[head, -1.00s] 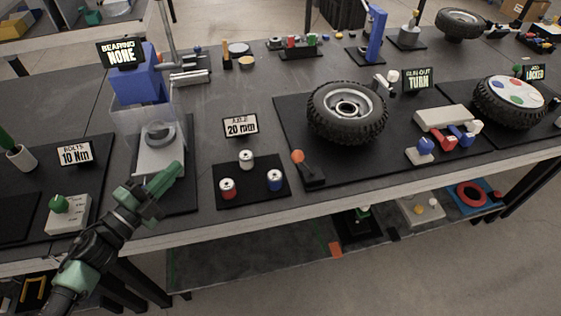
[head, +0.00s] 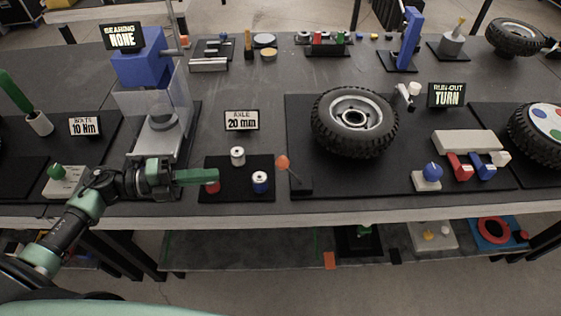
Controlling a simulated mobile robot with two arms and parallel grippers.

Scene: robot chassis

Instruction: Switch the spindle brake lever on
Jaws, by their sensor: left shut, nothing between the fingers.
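A lever with an orange ball knob (head: 282,162), likely the spindle brake lever, stands on a small black base (head: 300,187) at the front left corner of the wheel's black mat. Its shaft leans up and to the left. My left gripper (head: 214,175) comes in from the left, shut and empty, with its green fingers pointing right. Its tip is left of the knob, with a clear gap between them, and partly covers a red can (head: 212,187). My right gripper is not in view.
A tyred wheel (head: 353,122) and the "RUN-OUT TURN" sign (head: 446,95) are to the right. A press (head: 145,85) stands behind the gripper.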

